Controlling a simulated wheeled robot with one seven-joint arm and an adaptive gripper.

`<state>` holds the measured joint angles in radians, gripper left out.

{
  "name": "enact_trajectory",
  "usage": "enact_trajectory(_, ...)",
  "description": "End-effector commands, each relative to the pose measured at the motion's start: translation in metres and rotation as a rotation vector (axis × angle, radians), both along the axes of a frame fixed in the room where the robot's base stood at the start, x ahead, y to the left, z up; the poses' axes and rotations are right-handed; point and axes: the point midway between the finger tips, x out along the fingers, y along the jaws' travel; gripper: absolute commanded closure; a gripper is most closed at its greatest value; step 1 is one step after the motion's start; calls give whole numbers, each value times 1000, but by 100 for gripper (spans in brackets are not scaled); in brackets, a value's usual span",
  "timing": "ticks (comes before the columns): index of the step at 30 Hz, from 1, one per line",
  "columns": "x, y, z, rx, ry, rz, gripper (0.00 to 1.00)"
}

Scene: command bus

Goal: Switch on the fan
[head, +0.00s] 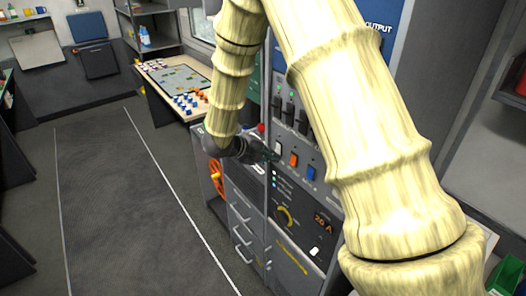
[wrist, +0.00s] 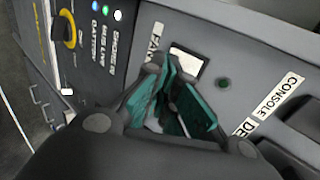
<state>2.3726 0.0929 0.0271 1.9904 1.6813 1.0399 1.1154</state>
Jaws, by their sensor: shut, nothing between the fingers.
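The fan switch (wrist: 187,62) is a white rocker on the grey panel, beside a white label reading FAN (wrist: 156,41). A white rocker also shows in the head view (head: 278,147), at the left end of a row. My gripper (wrist: 172,74) is shut and empty, its teal fingers pointing at the panel just below the fan switch. In the head view my gripper (head: 270,154) is at the panel near the white rocker. I cannot tell whether the fingertips touch the switch. A small dark green lamp (wrist: 223,84) is right of it. The fan itself is not identifiable.
An orange rocker (head: 293,160) and a blue rocker (head: 310,172) stand beside the white one. Black levers (head: 302,121) are above. The floor (head: 120,200) at left is clear.

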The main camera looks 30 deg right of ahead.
Motion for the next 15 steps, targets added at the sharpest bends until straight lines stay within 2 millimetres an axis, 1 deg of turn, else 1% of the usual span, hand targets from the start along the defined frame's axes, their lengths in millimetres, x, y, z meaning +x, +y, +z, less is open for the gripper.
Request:
enact_trajectory(3, 1, -7, 1, 0, -1, 1, 100)
enact_trajectory(6, 1, -10, 0, -1, -1, 1, 100)
enact_trajectory(15, 1, -11, -1, 0, -1, 1, 100)
